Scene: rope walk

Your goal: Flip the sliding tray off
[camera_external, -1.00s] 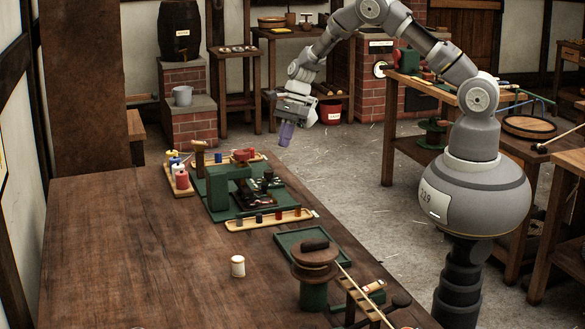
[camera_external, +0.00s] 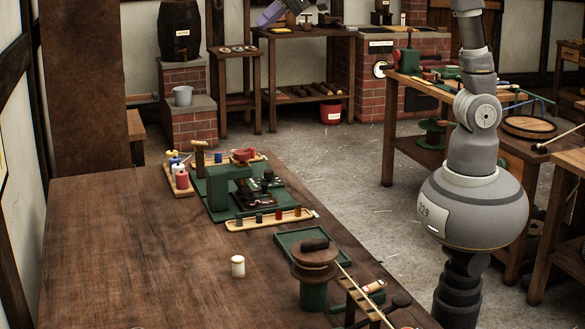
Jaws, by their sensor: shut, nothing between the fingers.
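A green machine (camera_external: 222,173) stands on a green base on the long table, with dark sliding parts (camera_external: 262,196) at its right side. I cannot tell for sure which part of it is the sliding tray. A flat green tray (camera_external: 290,237) lies nearer on the table's right side. My gripper (camera_external: 266,17) shows only in part at the top edge, with its purple fingers shut and empty. It is raised high, well apart from the machine and the table. The rest of my forearm is out of the picture.
A strip with several coloured pegs (camera_external: 242,224) lies in front of the machine, and a rack of spools (camera_external: 180,177) stands left of it. A wooden reel (camera_external: 315,262) and a white pot (camera_external: 238,266) stand nearer. The table's left side is clear.

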